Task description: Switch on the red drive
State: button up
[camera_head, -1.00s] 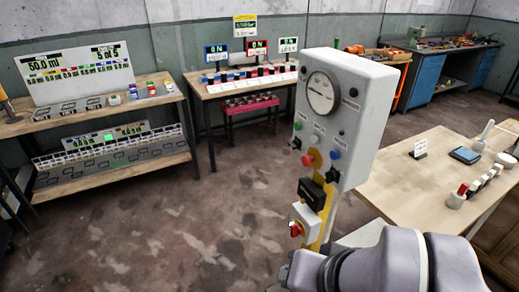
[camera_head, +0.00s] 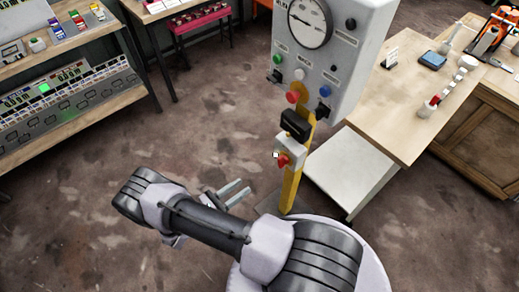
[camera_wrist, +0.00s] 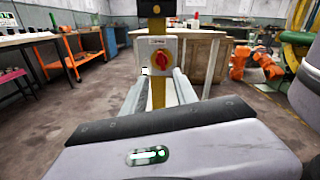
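A grey control box (camera_head: 335,50) with a round dial, coloured buttons and black switches stands on a yellow post (camera_head: 290,192). Below a black block (camera_head: 296,124) on the post, a small white switch box (camera_head: 289,151) carries a red rotary knob (camera_head: 283,160). In the wrist view the red knob (camera_wrist: 159,58) sits on a yellow plate, ahead of my gripper (camera_wrist: 161,76) and slightly above it. My gripper (camera_head: 244,188) is open and empty, left of the post and lower than the knob, with its fingers apart from the box. Which control is the red drive is not clear.
A wooden table (camera_head: 400,125) stands right of the post, with a white shelf (camera_head: 345,172) below. A left bench (camera_head: 60,126) holds display panels. A red stool (camera_head: 197,22) is at the back. The floor (camera_head: 130,165) between is open.

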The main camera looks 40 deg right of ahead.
aim_at(282, 161)
jog(key=w+d+b, duration=0.1)
jog(key=d, duration=1.6)
jog(key=shift+d+f+b, duration=0.15)
jog(key=shift+d+b, duration=0.1)
jog(key=shift+b, duration=0.1)
jog(key=shift+c, duration=0.4)
